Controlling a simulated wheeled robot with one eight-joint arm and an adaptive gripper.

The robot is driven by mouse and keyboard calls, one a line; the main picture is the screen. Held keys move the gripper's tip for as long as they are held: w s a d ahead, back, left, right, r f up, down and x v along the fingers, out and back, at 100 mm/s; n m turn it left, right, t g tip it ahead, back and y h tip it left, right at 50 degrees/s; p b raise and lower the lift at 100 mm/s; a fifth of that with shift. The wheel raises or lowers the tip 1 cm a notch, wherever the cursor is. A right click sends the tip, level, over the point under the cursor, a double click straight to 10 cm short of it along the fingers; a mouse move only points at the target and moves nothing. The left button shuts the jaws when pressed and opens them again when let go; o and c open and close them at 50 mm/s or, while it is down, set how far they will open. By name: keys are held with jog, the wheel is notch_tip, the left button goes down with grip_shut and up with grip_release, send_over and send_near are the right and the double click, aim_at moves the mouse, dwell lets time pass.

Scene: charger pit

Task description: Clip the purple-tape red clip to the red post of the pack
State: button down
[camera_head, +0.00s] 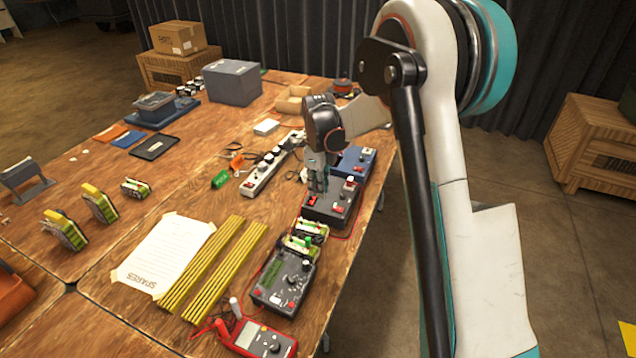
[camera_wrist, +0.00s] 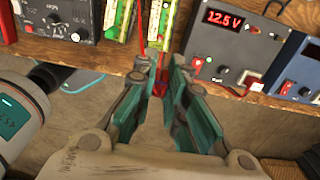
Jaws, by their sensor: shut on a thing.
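My gripper (camera_head: 317,188) hangs over the front row of devices, near the dark box with a red display. In the wrist view my gripper (camera_wrist: 160,75) has its teal fingers closed around a small red clip (camera_wrist: 159,88), with a red lead running up from it. Purple tape cannot be made out. Green-and-yellow packs (camera_head: 301,246) sit side by side between the grey charger and the display box, and their ends show in the wrist view (camera_wrist: 158,20). The red post of the pack cannot be picked out clearly.
The dark box (camera_head: 343,212) reads 12.5 V in the wrist view (camera_wrist: 232,38); a blue box (camera_head: 355,160) stands beyond it. A grey charger (camera_head: 284,280), red multimeter (camera_head: 262,341), yellow strips (camera_head: 228,262) and power strip (camera_head: 262,176) are nearby. Red leads lie along the table edge.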

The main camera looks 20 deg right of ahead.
jog(key=shift+f+b, duration=1.4)
jog(key=shift+f, duration=1.3)
jog(key=shift+f, duration=0.2)
jog(key=shift+f+b, duration=2.35)
jog(key=shift+f, duration=1)
jog(key=shift+f, duration=0.15)
jog(key=c, duration=1.5)
grip_release()
jog(key=shift+c, duration=0.2)
jog(key=shift+o, duration=0.3)
jog(key=shift+o, duration=0.7)
